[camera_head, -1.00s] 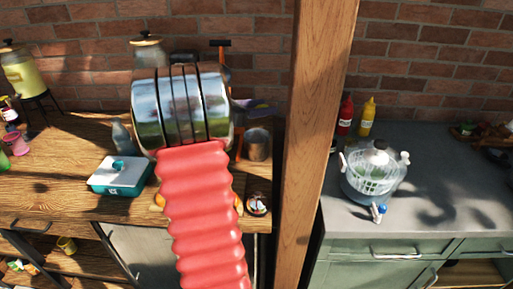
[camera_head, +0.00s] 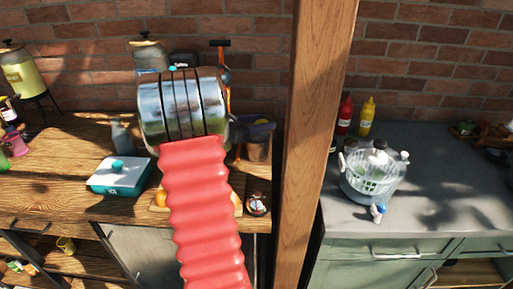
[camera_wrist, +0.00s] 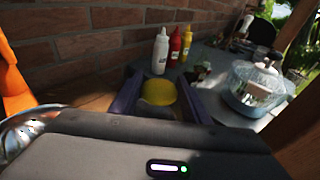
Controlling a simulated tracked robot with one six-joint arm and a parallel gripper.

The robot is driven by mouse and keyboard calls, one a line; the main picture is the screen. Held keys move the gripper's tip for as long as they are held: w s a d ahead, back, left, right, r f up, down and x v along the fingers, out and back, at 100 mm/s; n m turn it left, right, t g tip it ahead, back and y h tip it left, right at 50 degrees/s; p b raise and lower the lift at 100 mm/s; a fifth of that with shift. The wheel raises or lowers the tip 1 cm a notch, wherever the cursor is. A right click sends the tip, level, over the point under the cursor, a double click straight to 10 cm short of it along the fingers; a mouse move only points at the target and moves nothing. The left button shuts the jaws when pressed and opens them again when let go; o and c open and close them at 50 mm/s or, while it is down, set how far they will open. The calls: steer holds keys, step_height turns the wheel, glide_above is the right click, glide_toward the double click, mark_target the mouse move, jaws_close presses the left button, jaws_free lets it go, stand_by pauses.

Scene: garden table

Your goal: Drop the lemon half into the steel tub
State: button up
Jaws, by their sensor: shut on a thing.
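My gripper (camera_wrist: 163,101) shows its purple fingers in the wrist view, shut on the yellow lemon half (camera_wrist: 160,92). The steel tub (camera_head: 257,150) stands on the wooden counter, just left of the wooden post. The lemon half cannot be made out in the head view. Whether it is directly over the tub's opening cannot be told.
The wooden post (camera_head: 316,150) stands close to the right of the tub. An orange-framed object (camera_wrist: 14,85) is at the left of the wrist view. A teal-and-white box (camera_head: 120,177) lies left of my arm.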

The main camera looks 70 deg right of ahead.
steer(key=o, duration=1.2)
steer(key=v, duration=1.4)
